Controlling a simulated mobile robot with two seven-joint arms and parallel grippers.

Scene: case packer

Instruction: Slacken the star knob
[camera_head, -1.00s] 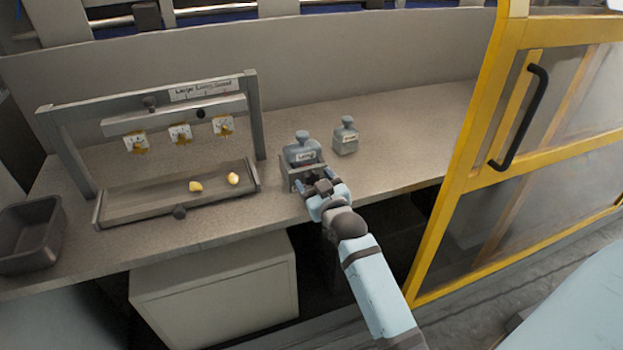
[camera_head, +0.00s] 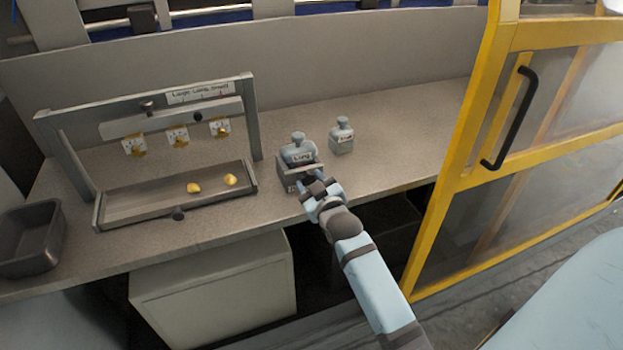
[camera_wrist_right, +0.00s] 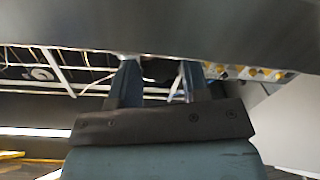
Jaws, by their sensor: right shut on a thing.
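My right gripper (camera_head: 312,183) is at the front right of a grey holder (camera_head: 290,186) near the bench's front edge. A grey block marked "Long" (camera_head: 298,153), with a round grip on top, stands upright in the holder. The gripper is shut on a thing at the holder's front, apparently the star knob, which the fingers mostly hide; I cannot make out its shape. In the right wrist view the two fingers (camera_wrist_right: 158,75) stand apart under a grey surface, with something dark between them. My left gripper is not in view.
A second grey block (camera_head: 341,136) stands behind and to the right. A grey frame (camera_head: 252,120) with dark knobs and a tray (camera_head: 120,211) with two yellow pieces (camera_head: 211,184) is at left, beside a dark bin (camera_head: 57,235). A yellow-framed door (camera_head: 470,110) bounds the right.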

